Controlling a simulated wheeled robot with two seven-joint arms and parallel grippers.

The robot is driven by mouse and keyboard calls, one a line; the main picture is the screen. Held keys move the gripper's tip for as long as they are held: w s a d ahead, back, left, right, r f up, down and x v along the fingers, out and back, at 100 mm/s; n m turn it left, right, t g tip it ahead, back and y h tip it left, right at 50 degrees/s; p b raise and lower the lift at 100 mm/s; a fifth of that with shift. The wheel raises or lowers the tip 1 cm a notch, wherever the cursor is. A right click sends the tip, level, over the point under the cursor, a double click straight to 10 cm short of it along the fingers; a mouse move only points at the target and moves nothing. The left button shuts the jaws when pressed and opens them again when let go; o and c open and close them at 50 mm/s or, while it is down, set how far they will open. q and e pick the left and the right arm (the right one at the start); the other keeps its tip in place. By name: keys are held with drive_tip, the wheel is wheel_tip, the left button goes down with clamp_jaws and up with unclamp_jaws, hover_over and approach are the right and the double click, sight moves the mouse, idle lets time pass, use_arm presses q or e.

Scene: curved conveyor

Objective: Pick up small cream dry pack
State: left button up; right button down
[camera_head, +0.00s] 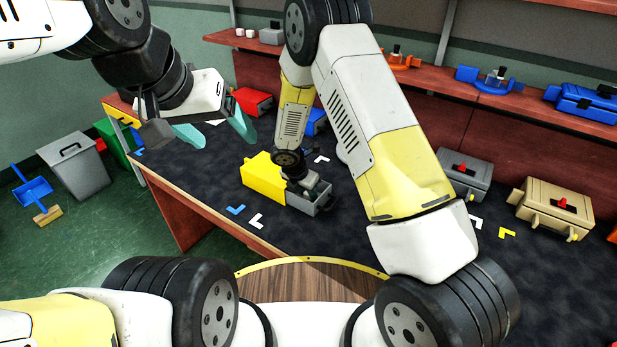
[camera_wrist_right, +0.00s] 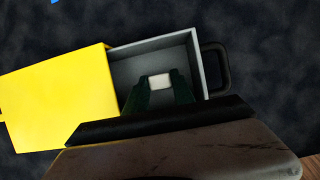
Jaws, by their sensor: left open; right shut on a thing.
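The small cream pack (camera_wrist_right: 160,81) shows in the right wrist view as a pale block between the fingertips of my right gripper (camera_wrist_right: 159,84). That gripper is shut on it, inside the open grey drawer (camera_wrist_right: 196,64) of a yellow box (camera_wrist_right: 55,98). I cannot tell whether the pack touches the drawer floor. In the head view my right gripper (camera_head: 306,183) reaches down into the drawer, and the pack is hidden there. My left gripper (camera_head: 215,131) is open and empty, with teal fingers apart, above the table's left part, away from the yellow box (camera_head: 265,177).
The dark table (camera_head: 330,245) also bears a red box (camera_head: 252,101), a grey box (camera_head: 465,175) and a tan box (camera_head: 553,207). Small L-shaped markers lie on it. A shelf (camera_head: 520,110) with blue and orange items runs along the back. Bins stand on the floor at left.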

drive_tip(key=shift+r, duration=0.1)
wheel_tip(320, 180, up, 10)
idle(0.5)
drive_tip(key=shift+d, duration=0.1)
